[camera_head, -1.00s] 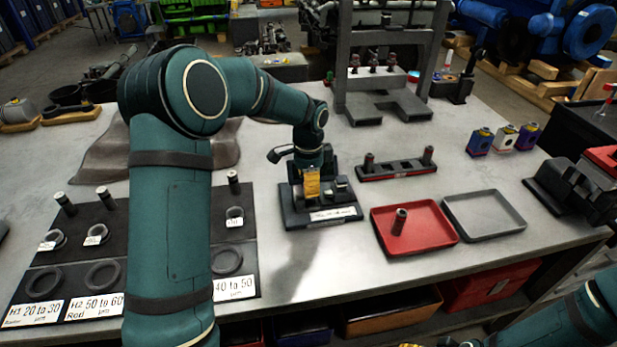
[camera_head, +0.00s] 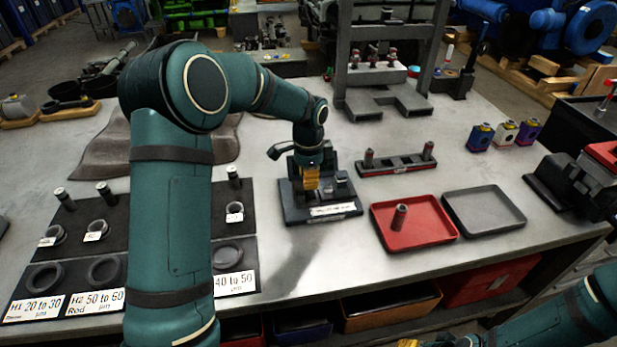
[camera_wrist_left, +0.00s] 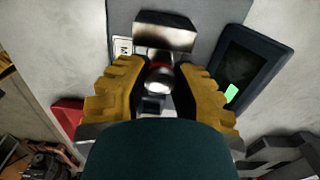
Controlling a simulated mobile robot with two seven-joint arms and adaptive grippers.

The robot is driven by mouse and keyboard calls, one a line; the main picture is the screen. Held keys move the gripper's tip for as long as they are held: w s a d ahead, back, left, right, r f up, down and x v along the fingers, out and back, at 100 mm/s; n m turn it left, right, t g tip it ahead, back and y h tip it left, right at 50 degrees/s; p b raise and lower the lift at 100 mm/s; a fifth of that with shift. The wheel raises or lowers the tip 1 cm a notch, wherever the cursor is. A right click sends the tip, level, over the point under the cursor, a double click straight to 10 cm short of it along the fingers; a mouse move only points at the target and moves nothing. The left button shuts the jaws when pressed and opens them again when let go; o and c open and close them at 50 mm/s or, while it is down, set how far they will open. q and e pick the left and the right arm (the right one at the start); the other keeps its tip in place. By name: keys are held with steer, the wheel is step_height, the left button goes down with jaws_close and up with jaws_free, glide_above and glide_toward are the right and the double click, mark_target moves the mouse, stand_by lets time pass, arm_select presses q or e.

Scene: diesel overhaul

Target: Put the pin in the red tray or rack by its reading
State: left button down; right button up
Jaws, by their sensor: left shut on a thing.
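My left gripper (camera_head: 311,179) is over the dark measuring stand (camera_head: 345,210) in the middle of the table. In the left wrist view its yellow fingers (camera_wrist_left: 160,92) are shut on a shiny metal pin (camera_wrist_left: 159,77) at the stand. Whether the pin touches the stand is unclear. The stand's dark display (camera_wrist_left: 245,62) shows a green patch, but no legible reading. The red tray (camera_head: 425,238) holds one dark pin (camera_head: 399,217). A rack with a red edge (camera_head: 397,167) behind it holds two upright pins. My right gripper barely shows at the bottom edge.
An empty grey tray (camera_head: 490,234) stands right of the red one. A dark mat (camera_head: 88,245) at left has labelled rings and upright pins. A grey press frame (camera_head: 388,106) stands behind the rack. Clear table lies in front of the stand.

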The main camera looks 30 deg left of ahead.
arm_select(q)
steer(key=shift+r+p, duration=1.8)
steer(key=shift+r, duration=0.75)
steer(key=shift+s+f, duration=0.1)
